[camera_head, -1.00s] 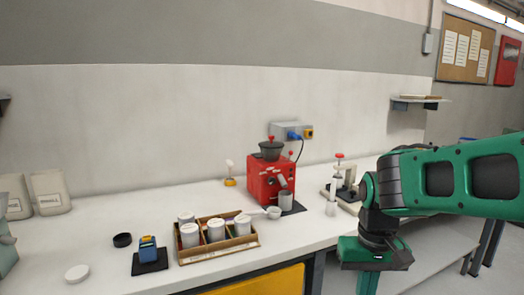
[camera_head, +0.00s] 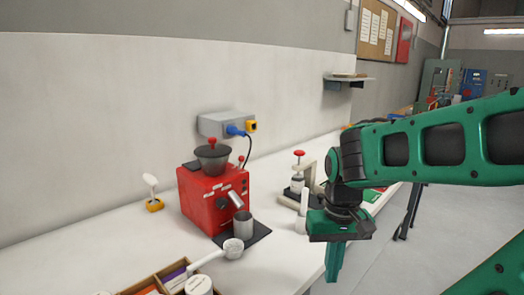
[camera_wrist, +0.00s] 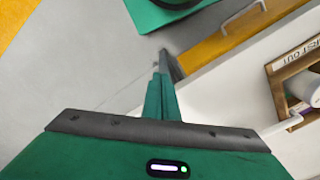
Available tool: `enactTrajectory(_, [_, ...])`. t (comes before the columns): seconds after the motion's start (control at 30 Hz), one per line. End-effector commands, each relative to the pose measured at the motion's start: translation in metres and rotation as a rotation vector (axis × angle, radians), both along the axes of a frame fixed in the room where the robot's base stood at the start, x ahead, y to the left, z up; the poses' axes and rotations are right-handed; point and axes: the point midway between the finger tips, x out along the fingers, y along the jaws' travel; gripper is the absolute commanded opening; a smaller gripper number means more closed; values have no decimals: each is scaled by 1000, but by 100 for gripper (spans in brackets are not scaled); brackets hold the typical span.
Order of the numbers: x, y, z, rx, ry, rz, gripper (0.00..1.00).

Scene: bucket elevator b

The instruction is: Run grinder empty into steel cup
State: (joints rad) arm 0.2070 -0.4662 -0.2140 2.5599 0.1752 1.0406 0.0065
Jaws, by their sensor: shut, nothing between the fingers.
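The red grinder (camera_head: 212,192) stands on the white bench against the wall in the head view. It has a dark hopper (camera_head: 212,158) on top with a red knob, and a metal spout at its front. The steel cup (camera_head: 243,225) stands upright on a dark mat at the grinder's front, below the spout. My gripper (camera_head: 334,262) hangs pointing down to the right of the grinder and cup, apart from both, by the bench's front edge. In the wrist view its fingers (camera_wrist: 165,70) are together and empty. Whether the hopper holds beans is hidden.
A wall socket box (camera_head: 226,124) with a blue plug and yellow switch is above the grinder. A white scoop (camera_head: 232,248) and a wooden box of jars (camera_head: 155,281) are at front. A press with a red knob (camera_head: 299,170) stands right of the grinder. A small brush (camera_head: 152,190) stands left.

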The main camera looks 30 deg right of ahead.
Motion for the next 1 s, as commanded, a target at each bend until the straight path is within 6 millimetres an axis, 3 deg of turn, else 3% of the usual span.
enactTrajectory(0.43, [0, 0, 0, 0, 0, 0, 0])
enactTrajectory(0.5, [-6, 0, 7, 2, -23, 1, 0])
enactTrajectory(0.57, [3, -2, 13, 8, -48, 0, 0])
enactTrajectory(0.67, [40, -16, 31, 23, -125, -4, 0])
enactTrajectory(0.77, [94, -27, 62, 50, -244, -2, 0])
enactTrajectory(0.9, [169, -48, 119, 89, -430, 7, 0])
enactTrajectory(1.0, [208, -60, 157, 116, -540, 20, 0])
